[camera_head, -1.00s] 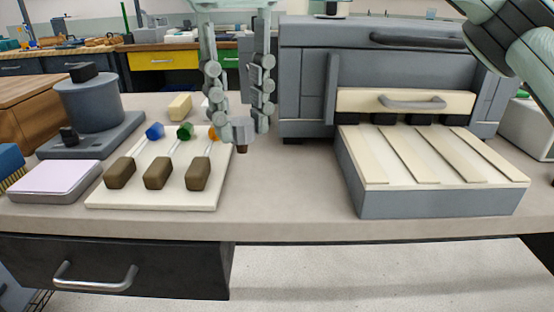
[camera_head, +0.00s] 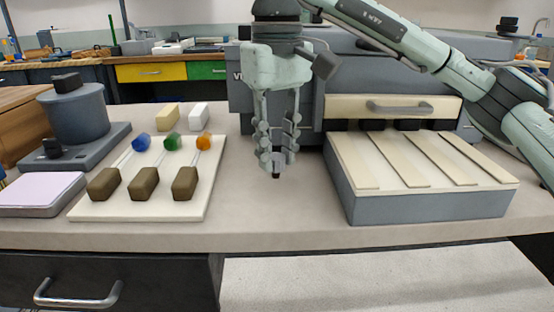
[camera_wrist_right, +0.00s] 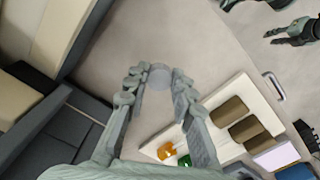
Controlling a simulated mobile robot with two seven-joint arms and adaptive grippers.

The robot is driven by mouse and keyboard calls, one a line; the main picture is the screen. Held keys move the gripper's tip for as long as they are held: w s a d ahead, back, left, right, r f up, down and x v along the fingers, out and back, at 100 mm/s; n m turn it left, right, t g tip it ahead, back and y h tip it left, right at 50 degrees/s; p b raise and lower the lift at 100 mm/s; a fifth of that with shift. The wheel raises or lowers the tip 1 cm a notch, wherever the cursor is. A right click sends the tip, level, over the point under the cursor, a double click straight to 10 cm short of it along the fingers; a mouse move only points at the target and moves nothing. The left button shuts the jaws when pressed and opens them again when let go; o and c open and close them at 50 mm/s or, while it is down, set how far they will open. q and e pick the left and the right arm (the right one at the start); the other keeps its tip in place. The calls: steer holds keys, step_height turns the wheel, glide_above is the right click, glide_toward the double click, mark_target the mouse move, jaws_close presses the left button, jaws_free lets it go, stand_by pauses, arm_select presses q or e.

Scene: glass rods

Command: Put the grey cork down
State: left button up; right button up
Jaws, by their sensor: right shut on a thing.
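My right gripper (camera_head: 277,158) is shut on the grey cork (camera_wrist_right: 159,76), which sits between its fingertips. In the head view the fingers point down and mostly hide the cork; a dark lower end shows below them. The gripper is above the bare table, between the white board and the slatted tray. In the right wrist view the fingers (camera_wrist_right: 158,82) close on the cork's sides, with plain table around it. A dark gripper, seemingly my left (camera_wrist_right: 292,36), shows at the upper right there, too small to tell its state.
The white board (camera_head: 135,212) holds several brown blocks and rods with blue, green and orange ends. The grey tray (camera_head: 430,207) with pale slats stands right, before a large grey machine (camera_head: 243,95). The table between board and tray is clear.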

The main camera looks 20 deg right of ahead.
steer(key=shift+f, duration=0.8)
steer(key=shift+f, duration=0.2)
steer(key=o, duration=0.8)
steer(key=shift+r, duration=0.15)
